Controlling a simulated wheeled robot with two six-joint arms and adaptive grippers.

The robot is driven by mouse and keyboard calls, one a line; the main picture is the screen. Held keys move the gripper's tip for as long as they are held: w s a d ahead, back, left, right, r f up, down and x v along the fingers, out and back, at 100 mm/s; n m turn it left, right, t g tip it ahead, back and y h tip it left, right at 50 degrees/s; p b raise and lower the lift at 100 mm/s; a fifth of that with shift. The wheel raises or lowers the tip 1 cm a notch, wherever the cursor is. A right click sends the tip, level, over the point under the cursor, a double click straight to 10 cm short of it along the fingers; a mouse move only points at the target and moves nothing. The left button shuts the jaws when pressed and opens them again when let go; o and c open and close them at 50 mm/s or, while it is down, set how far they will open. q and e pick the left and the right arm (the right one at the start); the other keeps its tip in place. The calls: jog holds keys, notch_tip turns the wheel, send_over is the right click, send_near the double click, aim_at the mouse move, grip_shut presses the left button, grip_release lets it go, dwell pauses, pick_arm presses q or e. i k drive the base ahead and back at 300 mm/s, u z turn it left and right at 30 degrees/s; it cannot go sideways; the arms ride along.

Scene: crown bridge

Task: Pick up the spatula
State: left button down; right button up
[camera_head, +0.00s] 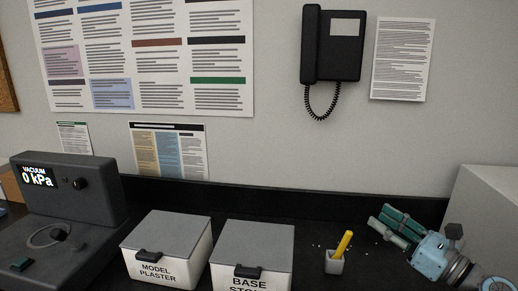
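A small grey holder (334,266) stands on the black bench, right of the middle. A yellow stick-like handle (344,243) leans out of it, tilted to the right; it may be the spatula, but its lower end is hidden inside the holder. My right gripper (380,216), with a light blue body and dark green fingers, comes in from the lower right. Its fingers point up and left, to the right of the holder and apart from it. The fingers look spread with a gap and nothing between them. My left gripper is not in view.
White boxes with grey lids, labelled model plaster (157,272) and base stone (252,278), stand left of the holder. A dark vacuum machine (95,195) reading 0 kPa is at far left. A light grey block (490,210) stands at right. A black phone (332,45) hangs on the wall.

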aim_at(340, 251)
jog(key=k, duration=1)
